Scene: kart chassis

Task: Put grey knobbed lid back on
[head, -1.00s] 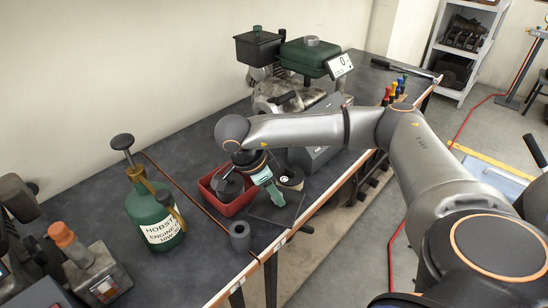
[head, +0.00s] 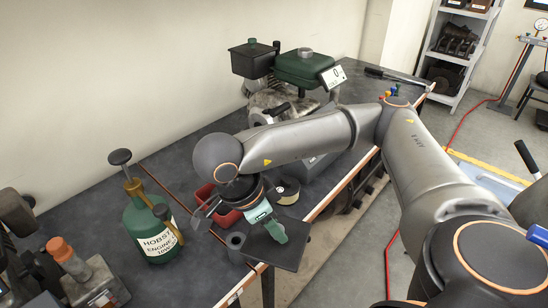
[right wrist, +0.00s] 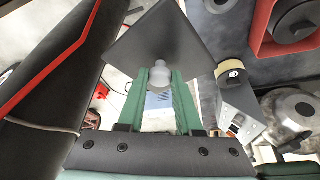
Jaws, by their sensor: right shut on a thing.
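The grey knobbed lid is a dark grey square plate (head: 284,253) with a pale grey knob, near the bench's front edge in the head view. My right gripper (head: 268,226), with green fingers, is at the plate. In the right wrist view my right gripper (right wrist: 160,80) is shut on the lid's knob (right wrist: 159,66), and the plate (right wrist: 160,38) spreads beyond the fingertips. I cannot tell which container the lid fits. My left gripper is not in view.
A small grey cylinder (head: 236,246) is left of the lid. A green oil can (head: 148,231) stands farther left.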

